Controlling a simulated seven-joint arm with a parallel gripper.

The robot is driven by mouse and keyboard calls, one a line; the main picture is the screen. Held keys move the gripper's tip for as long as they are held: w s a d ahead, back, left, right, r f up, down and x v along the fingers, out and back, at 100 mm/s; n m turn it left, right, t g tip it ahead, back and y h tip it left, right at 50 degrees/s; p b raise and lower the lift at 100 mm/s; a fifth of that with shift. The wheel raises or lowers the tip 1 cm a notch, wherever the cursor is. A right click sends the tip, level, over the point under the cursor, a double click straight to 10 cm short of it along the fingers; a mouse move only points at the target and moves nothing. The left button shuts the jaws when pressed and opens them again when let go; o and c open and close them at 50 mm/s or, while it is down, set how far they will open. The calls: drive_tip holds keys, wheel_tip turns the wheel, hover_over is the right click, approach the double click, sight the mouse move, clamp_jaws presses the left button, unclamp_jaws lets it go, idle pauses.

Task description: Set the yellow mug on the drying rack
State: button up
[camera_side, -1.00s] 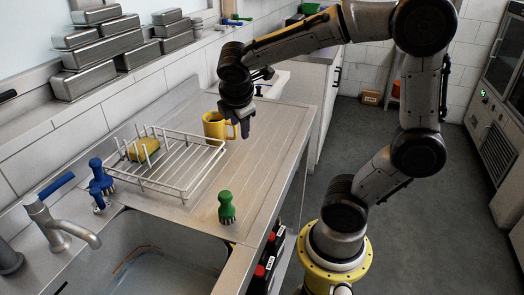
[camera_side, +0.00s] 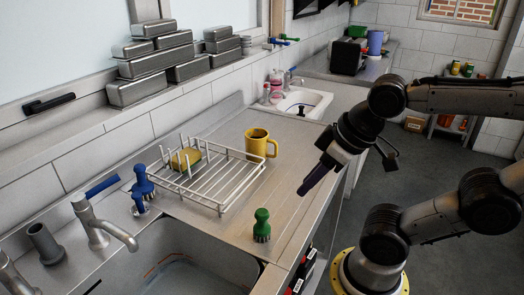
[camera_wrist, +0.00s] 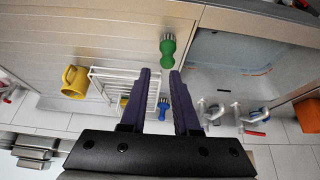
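The yellow mug (camera_side: 256,145) stands upright on the steel counter, just beyond the far end of the white wire drying rack (camera_side: 238,193). Its handle points right in the side view. My gripper (camera_side: 304,192) is in the air to the right of the mug and rack, tilted down to the left and holding nothing. In the wrist view its two dark fingers (camera_wrist: 160,78) are apart with an empty gap. The mug (camera_wrist: 74,82) lies left of the fingers there, and the rack (camera_wrist: 108,88) is partly hidden behind them.
A yellow-green sponge (camera_side: 186,158) sits in the rack's left end. A green brush (camera_side: 262,226) stands on the counter before the rack, and a blue brush (camera_side: 142,183) stands left of it. A tap (camera_side: 103,230) and sink (camera_side: 190,262) lie at the front. The counter right of the rack is clear.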

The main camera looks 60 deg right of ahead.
drive_tip(key=w+d+n+g+h, duration=0.5)
drive_tip(key=d+n+h, duration=0.4)
drive_tip(key=d, duration=0.5)
drive_tip(key=w+d+f+n+t+h, duration=0.1)
drive_tip(key=w+d+n+h, duration=0.1)
drive_tip(key=w+n, duration=0.4)
drive_tip(key=n+t+h, duration=0.1)
drive_tip(key=n+h, duration=0.1)
drive_tip(key=n, duration=0.3)
approach(276, 150)
drive_tip(key=x, duration=0.5)
drive_tip(key=shift+w+d+f, duration=0.15)
drive_tip(key=shift+f, duration=0.2)
drive_tip(key=shift+r+x, duration=0.1)
drive_tip(key=shift+x, duration=1.2)
drive_tip(key=shift+r+x, duration=0.15)
drive_tip(key=shift+x, duration=1.15)
drive_tip(key=shift+d, duration=0.1)
clamp_jaws()
